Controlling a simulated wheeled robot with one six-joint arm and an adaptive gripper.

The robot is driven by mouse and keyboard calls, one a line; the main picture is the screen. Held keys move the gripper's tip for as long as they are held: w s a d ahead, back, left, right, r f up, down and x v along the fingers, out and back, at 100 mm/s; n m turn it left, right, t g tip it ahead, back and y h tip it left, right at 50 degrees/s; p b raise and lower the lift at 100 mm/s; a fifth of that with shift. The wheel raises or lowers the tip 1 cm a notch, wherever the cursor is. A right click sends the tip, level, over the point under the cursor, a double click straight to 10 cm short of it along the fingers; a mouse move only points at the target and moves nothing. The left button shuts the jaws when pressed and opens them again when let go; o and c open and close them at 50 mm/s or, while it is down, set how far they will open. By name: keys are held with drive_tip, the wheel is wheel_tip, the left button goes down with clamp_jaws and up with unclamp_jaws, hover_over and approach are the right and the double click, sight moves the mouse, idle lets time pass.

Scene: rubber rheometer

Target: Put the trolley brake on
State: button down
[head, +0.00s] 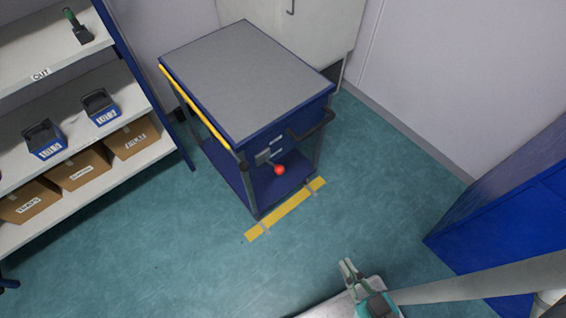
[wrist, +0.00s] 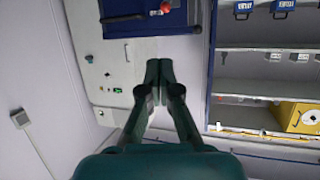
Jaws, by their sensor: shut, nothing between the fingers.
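The trolley (head: 250,75) has a grey top and blue frame, and stands at the upper middle of the head view. A red ball knob (head: 280,170) on a short lever, with a grey bracket (head: 264,157), is at its near end; it looks like the brake lever, but I cannot tell its setting. A dark handle bar (head: 318,127) sticks out at the trolley's right corner. My gripper (head: 347,266) is apart from the trolley, below and right of the knob in the head view. In the wrist view my gripper (wrist: 158,64) has its fingertips together, with nothing between them.
Yellow floor tape (head: 286,208) runs along the trolley's near end. A shelf unit (head: 130,160) with blue bins and cardboard boxes stands left. A blue cabinet (head: 500,225) stands right. A pale cabinet (head: 300,30) is behind the trolley. Green floor (head: 200,260) is open in front.

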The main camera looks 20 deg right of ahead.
drive_tip(key=w+f+g+y, duration=0.1)
drive_tip(key=w+f+g, duration=0.15)
drive_tip(key=w, duration=0.75)
drive_tip(key=w+f+g, duration=0.2)
drive_tip(key=w+f, duration=0.1)
drive_tip(key=w, duration=0.7)
drive_tip(key=w+d+r+n+g+y, duration=0.2)
drive_tip(key=w+d+r+g, duration=0.1)
drive_tip(key=w+r, duration=0.7)
drive_tip(key=shift+w+d+n+y, duration=0.25)
drive_tip(key=shift+w+n+y, duration=0.05)
drive_tip(key=shift+w, duration=0.05)
hover_over(283, 168)
drive_tip(key=w, duration=0.1)
drive_tip(key=f, duration=0.8)
drive_tip(key=shift+d+f, duration=0.15)
drive_tip(key=shift+d, duration=0.05)
drive_tip(key=shift+s+a+f, duration=0.1)
drive_tip(key=shift+s+f, duration=0.1)
drive_tip(key=shift+f, duration=0.35)
drive_tip(key=shift+s+f, duration=0.15)
drive_tip(key=shift+f, duration=0.4)
drive_tip(key=shift+s+a+f, duration=0.1)
drive_tip(key=shift+s+f, duration=0.05)
drive_tip(key=shift+f, duration=0.55)
